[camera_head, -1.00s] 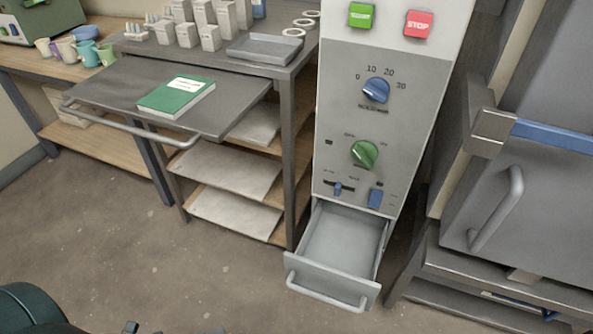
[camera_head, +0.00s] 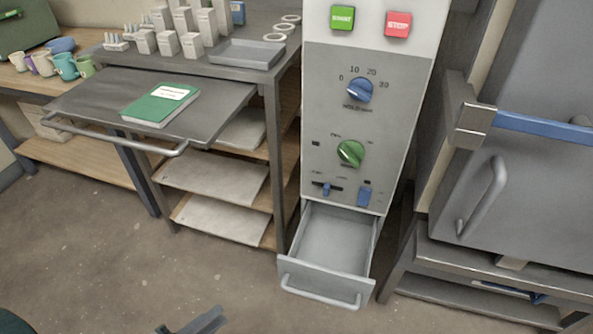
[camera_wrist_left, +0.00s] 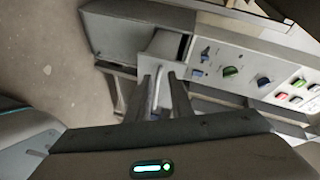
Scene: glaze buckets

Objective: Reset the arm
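My left gripper (camera_head: 195,322) shows only as a dark tip at the bottom edge of the head view. In the left wrist view its two fingers (camera_wrist_left: 157,90) stand apart with nothing held between them. Beyond them is the open drawer (camera_head: 325,238) of the grey control cabinet, with its handle (camera_head: 320,299) at the front. The handle also shows in the left wrist view (camera_wrist_left: 157,92), seen between the fingers. I cannot tell the exact distance, but the head view shows the gripper apart from the drawer. My right gripper is not in view.
The control cabinet (camera_head: 367,125) has knobs and buttons. Left of it, a pulled-out shelf (camera_head: 90,95) holds a green book (camera_head: 160,104). A metal door with a handle (camera_head: 483,195) stands at the right. The floor (camera_head: 100,240) at the lower left is clear.

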